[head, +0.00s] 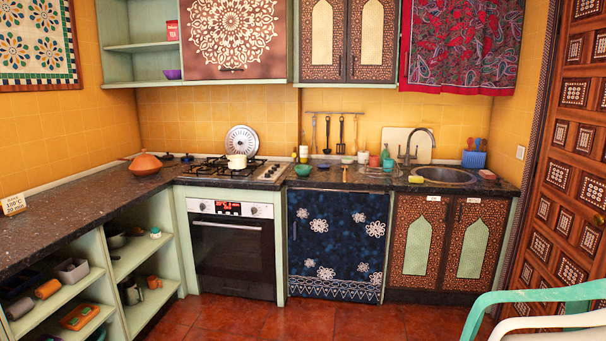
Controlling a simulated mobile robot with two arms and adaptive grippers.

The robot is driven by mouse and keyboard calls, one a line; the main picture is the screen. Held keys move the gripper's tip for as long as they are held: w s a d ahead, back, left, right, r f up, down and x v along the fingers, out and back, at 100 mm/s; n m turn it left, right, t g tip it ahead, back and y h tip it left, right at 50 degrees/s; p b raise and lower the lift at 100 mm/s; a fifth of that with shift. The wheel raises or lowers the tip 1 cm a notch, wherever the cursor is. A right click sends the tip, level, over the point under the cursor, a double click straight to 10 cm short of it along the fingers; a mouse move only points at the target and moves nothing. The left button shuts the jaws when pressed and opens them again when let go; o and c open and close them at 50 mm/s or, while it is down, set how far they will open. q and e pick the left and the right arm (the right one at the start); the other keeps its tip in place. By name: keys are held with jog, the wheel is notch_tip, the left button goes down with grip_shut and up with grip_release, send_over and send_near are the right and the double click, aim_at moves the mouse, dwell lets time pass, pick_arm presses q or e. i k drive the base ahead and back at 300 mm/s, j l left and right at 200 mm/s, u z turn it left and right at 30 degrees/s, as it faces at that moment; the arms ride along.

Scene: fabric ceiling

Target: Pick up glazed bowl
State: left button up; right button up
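A small teal-green bowl (303,169), which looks glazed, sits on the dark countertop just right of the stove. A purple bowl (173,74) stands on the open wall shelf at the upper left. I cannot tell for certain which of these is the glazed bowl. Neither of my grippers shows in the head view, and nothing is seen touching either bowl.
A gas stove (233,171) with a cream pot (237,161) is left of the teal bowl. Bottles, a sink (443,174) and a faucet are to its right. A terracotta tagine (145,164) stands on the left counter. Chairs (530,297) are at the lower right; the red floor is clear.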

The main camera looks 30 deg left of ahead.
aim_at(303, 171)
jog(key=u, duration=1.6)
jog(key=i, duration=1)
jog(key=i+z, duration=0.1)
jog(key=i, duration=0.85)
jog(key=i+j, duration=0.15)
jog(key=i, duration=0.85)
jog(key=i+j, duration=0.1)
jog(key=i, duration=0.9)
jog(key=l+z, duration=0.05)
